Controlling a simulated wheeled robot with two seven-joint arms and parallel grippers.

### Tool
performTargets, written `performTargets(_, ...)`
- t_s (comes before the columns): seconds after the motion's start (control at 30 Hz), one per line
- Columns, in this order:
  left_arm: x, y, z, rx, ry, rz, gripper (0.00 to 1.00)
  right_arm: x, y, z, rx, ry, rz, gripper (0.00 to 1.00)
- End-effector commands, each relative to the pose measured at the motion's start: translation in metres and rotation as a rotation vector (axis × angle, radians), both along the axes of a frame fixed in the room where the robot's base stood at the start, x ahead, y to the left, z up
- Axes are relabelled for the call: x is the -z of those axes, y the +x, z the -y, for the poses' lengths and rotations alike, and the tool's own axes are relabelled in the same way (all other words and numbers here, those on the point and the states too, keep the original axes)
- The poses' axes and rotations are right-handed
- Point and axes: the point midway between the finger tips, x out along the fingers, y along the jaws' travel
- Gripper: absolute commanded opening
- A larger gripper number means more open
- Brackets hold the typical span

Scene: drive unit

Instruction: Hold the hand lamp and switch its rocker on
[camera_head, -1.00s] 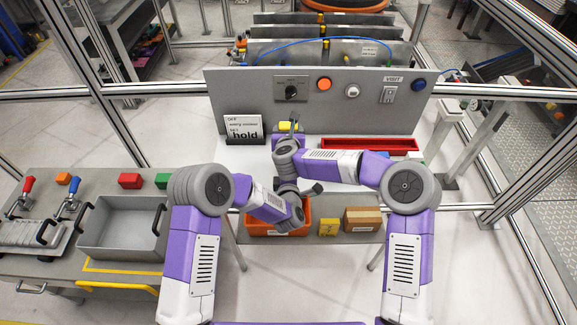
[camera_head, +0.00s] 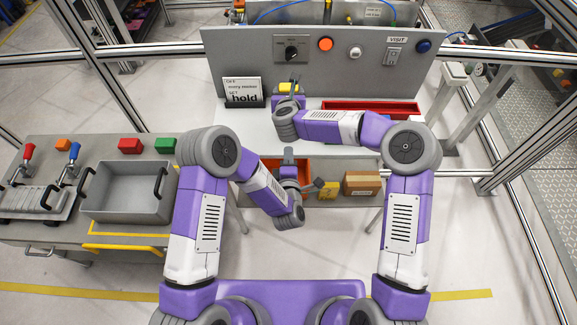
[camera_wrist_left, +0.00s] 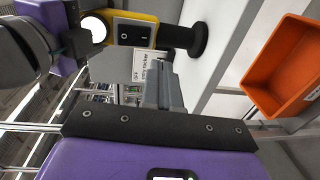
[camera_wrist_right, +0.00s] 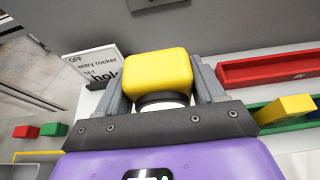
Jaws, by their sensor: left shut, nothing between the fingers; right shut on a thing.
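The hand lamp (camera_wrist_right: 155,65) has a yellow body in the right wrist view. My right gripper (camera_wrist_right: 161,88) is shut on it, one finger on each side. In the head view the lamp (camera_head: 289,87) shows only in part behind my right gripper (camera_head: 291,81). In the left wrist view the lamp (camera_wrist_left: 179,36) lies sideways, with a black rocker (camera_wrist_left: 133,32) marked with a line and a circle. A bright white round face (camera_wrist_left: 94,27) shows beside it. My left gripper (camera_wrist_left: 165,85) is shut and empty, pointing toward the rocker but apart from it.
A sign card (camera_head: 242,90) stands left of the lamp. A grey panel (camera_head: 225,60) with knob and buttons rises behind. A red tray (camera_head: 370,107) lies on the right. An orange bin (camera_wrist_left: 283,65) and a cardboard box (camera_head: 362,184) sit lower in front.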

Motion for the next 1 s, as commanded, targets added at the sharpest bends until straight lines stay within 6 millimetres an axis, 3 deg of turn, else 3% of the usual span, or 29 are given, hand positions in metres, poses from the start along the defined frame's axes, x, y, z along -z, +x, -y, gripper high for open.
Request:
performTargets(0.1,0.004,-0.022,0.001,0.003,0.001,-0.004,0.0,0.0,0.0,0.0,-0.001,0.001,0.0,0.17)
performTargets(0.3,0.007,-0.041,0.0,0.0,0.001,-0.002,0.0,0.0,0.0,0.0,-0.001,0.001,-0.001,0.17)
performTargets(0.73,0.007,-0.043,0.0,0.0,0.0,0.0,0.0,0.0,0.0,0.0,-0.001,0.001,-0.001,0.17)
performTargets(0.77,0.007,-0.043,0.0,0.0,0.0,0.0,0.0,0.0,0.0,0.0,-0.001,0.001,-0.001,0.71)
performTargets(0.93,0.007,-0.043,0.0,0.0,0.0,0.0,0.0,0.0,0.0,0.0,-0.001,0.0,0.0,0.97)
performTargets(1.0,0.007,-0.043,0.0,0.0,0.0,0.0,0.0,0.0,0.0,0.0,-0.001,0.0,0.0,0.98)
